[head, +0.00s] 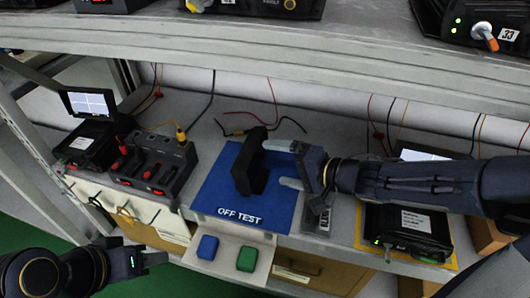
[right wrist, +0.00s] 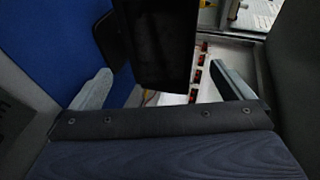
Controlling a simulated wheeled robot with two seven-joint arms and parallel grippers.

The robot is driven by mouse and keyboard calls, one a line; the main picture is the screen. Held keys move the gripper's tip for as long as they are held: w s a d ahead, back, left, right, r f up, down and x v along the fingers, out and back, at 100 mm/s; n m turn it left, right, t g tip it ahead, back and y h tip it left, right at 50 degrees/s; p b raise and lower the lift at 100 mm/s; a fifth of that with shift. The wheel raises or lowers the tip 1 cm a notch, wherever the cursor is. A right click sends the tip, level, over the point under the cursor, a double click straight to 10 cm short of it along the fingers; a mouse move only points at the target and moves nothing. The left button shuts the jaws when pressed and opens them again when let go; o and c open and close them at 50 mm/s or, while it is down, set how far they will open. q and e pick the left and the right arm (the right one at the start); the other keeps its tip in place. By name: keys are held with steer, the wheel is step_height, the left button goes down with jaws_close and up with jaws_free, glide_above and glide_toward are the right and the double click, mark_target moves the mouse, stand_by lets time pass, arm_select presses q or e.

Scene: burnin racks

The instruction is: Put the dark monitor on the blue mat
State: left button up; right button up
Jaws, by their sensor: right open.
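The dark monitor (head: 247,165) stands upright, slightly tilted, on the blue mat (head: 216,190) marked OFF TEST. My right gripper (head: 285,165) comes in from the right, with its open fingers just beside the monitor. In the right wrist view the dark monitor (right wrist: 165,45) shows ahead, between the spread fingers of the right gripper (right wrist: 162,88), and the blue mat (right wrist: 45,45) lies to the left. No grip on the monitor is visible. My left gripper (head: 148,260) is low at the left, away from the mat, and its jaws are too unclear to read.
A dark socket unit (head: 155,160) and a small lit screen (head: 90,103) stand left of the mat. A blue block (head: 208,247) and a green block (head: 247,258) sit in front. A labelled black device (head: 408,228) is at right. A shelf (head: 270,55) hangs above.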

steer(key=p+v, duration=0.1)
steer(key=v, duration=0.3)
steer(key=shift+s+d+r+p, duration=0.1)
steer(key=shift+s+d+p, duration=0.15)
steer(key=shift+d+p, duration=0.1)
